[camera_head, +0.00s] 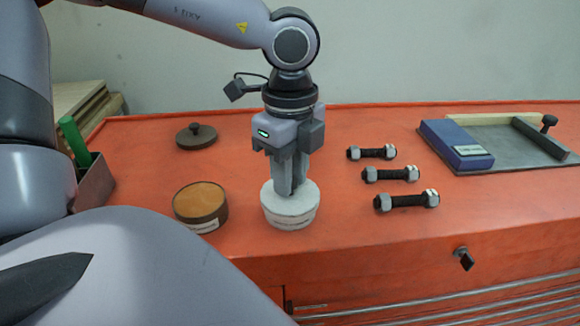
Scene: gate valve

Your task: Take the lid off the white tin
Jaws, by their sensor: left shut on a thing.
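The white tin (290,222) stands upright on the orange bench top, near its front edge. Its white lid (308,201) is on top of it, with a thin seam line showing around the side. My left gripper (289,190) points straight down over the middle of the lid. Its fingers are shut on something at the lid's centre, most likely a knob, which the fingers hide. I cannot tell whether the lid is raised at all from the tin. My right gripper is not in view.
An open tin with tan contents (200,202) stands close left of the white tin. A dark round lid with a knob (196,136) lies behind it. Several studs with nuts (405,200) lie to the right.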

